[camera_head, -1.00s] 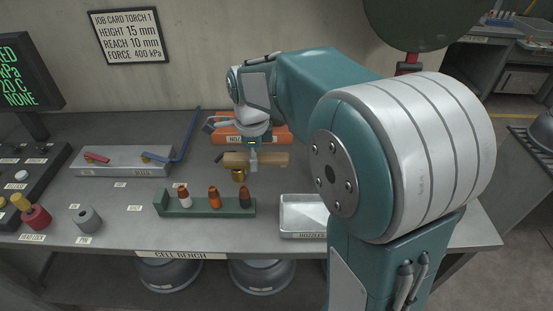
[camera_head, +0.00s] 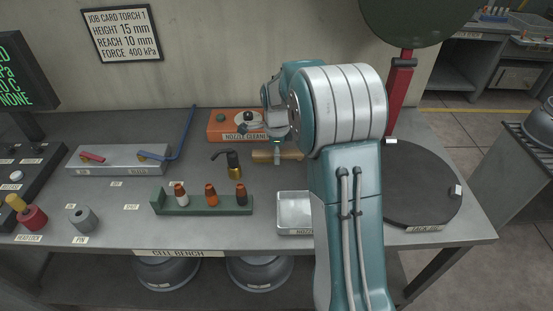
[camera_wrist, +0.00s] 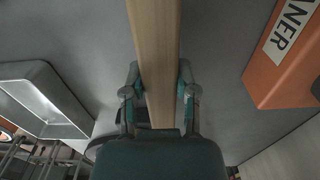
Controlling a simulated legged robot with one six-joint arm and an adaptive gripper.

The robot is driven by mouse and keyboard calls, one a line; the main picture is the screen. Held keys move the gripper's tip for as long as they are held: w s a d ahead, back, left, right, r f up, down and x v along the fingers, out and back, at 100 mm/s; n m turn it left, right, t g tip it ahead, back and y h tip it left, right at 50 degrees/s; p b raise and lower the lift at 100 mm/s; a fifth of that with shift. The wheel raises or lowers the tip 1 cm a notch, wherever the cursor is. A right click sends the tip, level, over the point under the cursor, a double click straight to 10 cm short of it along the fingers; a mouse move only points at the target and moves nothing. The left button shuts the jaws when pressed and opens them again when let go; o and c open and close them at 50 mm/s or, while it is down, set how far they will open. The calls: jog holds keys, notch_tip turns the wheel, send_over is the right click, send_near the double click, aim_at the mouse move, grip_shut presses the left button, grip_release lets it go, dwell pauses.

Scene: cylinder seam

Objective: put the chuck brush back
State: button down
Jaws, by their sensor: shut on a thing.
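The chuck brush (camera_head: 268,156) shows as a light wooden handle, held level above the bench behind the nozzle tray. In the wrist view the wooden handle (camera_wrist: 154,60) runs between the two fingers of my gripper (camera_wrist: 158,90), which is shut on it. In the head view my gripper (camera_head: 277,150) is partly hidden behind my own arm. The right end of the brush is hidden by the arm, and I cannot see its bristles.
An orange nozzle cleaner box (camera_head: 222,127) stands behind. A green rack (camera_head: 205,205) with several nozzles, a metal tray (camera_head: 294,208) and a dark round plate (camera_head: 420,190) are nearby.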

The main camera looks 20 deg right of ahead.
jog(key=shift+f, duration=1)
jog(key=shift+c, duration=2)
grip_release()
jog(key=shift+f, duration=0.1)
